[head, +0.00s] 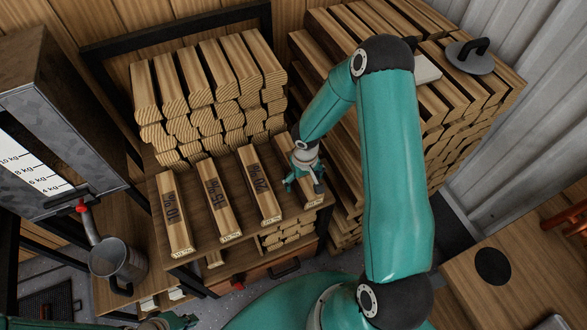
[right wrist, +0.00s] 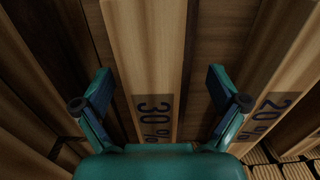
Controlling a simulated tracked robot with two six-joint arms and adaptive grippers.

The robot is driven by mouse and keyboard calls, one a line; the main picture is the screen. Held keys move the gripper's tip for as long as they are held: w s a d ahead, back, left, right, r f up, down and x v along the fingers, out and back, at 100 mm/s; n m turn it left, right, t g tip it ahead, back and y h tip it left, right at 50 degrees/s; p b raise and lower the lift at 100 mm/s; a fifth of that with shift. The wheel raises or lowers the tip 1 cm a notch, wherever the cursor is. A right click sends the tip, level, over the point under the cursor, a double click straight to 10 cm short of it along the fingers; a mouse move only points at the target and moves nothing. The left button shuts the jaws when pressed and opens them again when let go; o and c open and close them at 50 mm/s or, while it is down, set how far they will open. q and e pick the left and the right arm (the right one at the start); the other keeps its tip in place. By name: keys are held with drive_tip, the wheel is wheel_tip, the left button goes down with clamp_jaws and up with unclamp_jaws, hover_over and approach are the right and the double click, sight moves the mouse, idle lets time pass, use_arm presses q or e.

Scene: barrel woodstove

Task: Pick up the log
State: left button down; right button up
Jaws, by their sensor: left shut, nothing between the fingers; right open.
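Several separate logs lie side by side on a wooden shelf top (head: 240,232). The log marked 30% (right wrist: 147,45) is the rightmost one in the head view (head: 313,201), partly hidden by my right gripper. My right gripper (head: 304,186) is over this log, fingers pointing down at it. In the right wrist view its open fingers (right wrist: 160,85) are on either side of the log, with gaps visible. The logs marked 20% (head: 259,187), 15% (head: 217,199) and 10% (head: 174,213) lie to its left. My left gripper (head: 178,322) is shut and empty at the bottom edge.
Stacked logs (head: 210,95) stand behind the row, and a taller stack (head: 440,130) stands at the right. A metal jug (head: 118,260) and a hopper with a kilogram scale (head: 45,165) are at the left. A wooden table (head: 525,265) is at lower right.

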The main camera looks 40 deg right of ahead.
drive_tip(key=shift+f, duration=0.9)
drive_tip(key=shift+c, duration=0.3)
clamp_jaws()
drive_tip(key=shift+r, duration=0.15)
wheel_tip(320, 180, up, 20)
drive_tip(key=p, duration=0.1)
